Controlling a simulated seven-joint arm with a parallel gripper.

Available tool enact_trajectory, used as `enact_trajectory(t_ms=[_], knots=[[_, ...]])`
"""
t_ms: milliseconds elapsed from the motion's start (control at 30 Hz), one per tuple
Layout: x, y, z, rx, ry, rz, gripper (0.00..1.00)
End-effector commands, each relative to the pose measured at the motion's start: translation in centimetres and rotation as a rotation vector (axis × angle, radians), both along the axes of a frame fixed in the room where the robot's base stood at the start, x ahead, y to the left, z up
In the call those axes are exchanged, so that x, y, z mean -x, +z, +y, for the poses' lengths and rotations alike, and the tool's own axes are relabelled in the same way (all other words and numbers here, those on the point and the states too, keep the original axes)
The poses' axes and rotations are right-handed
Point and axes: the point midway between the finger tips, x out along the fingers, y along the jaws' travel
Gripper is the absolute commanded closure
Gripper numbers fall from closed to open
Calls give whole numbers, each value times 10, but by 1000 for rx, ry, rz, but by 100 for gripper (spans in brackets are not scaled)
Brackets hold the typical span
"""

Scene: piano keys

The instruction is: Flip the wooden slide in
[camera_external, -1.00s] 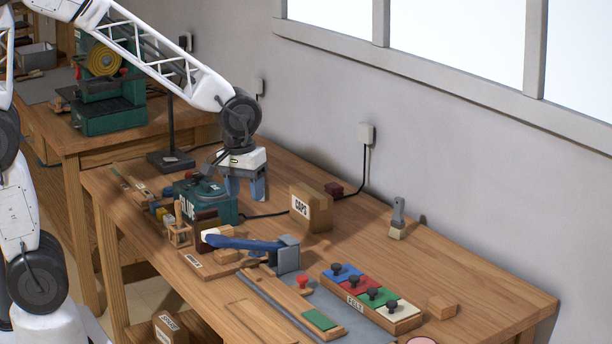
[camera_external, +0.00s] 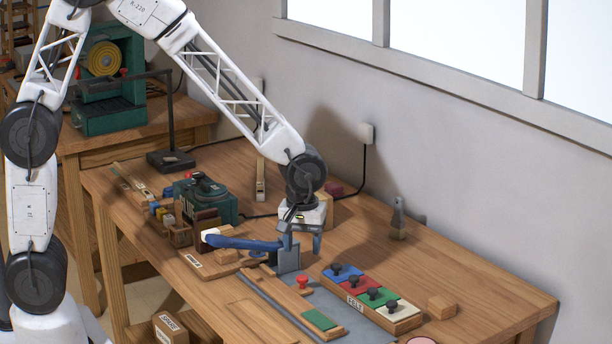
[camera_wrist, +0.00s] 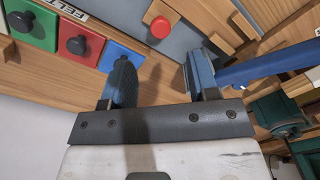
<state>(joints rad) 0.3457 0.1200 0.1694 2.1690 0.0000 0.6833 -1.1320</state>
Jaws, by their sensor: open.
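The red knob also shows in the wrist view (camera_wrist: 160,27), beyond my fingertips. My gripper (camera_external: 302,248) points down above the bench, just behind the grey clamp block (camera_external: 288,262) with its blue lever (camera_external: 240,243). In the wrist view my gripper (camera_wrist: 160,75) has its two blue fingers apart, with nothing between them. The blue lever shows right of the fingers.
The FELT tray (camera_external: 357,306) with coloured, black-knobbed pads stands to the right of my gripper. The caps box (camera_external: 327,212) is mostly hidden behind it. A green machine (camera_external: 210,200) stands left. A brush (camera_external: 398,220) and small wood block (camera_external: 441,307) lie right.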

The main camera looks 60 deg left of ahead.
Motion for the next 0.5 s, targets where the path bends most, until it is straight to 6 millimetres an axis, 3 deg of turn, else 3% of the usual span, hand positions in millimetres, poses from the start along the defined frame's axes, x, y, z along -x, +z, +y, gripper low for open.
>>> enact_trajectory(t_ms=[500], knots=[[0, -9, 0, -1, -1, 2, 45]])
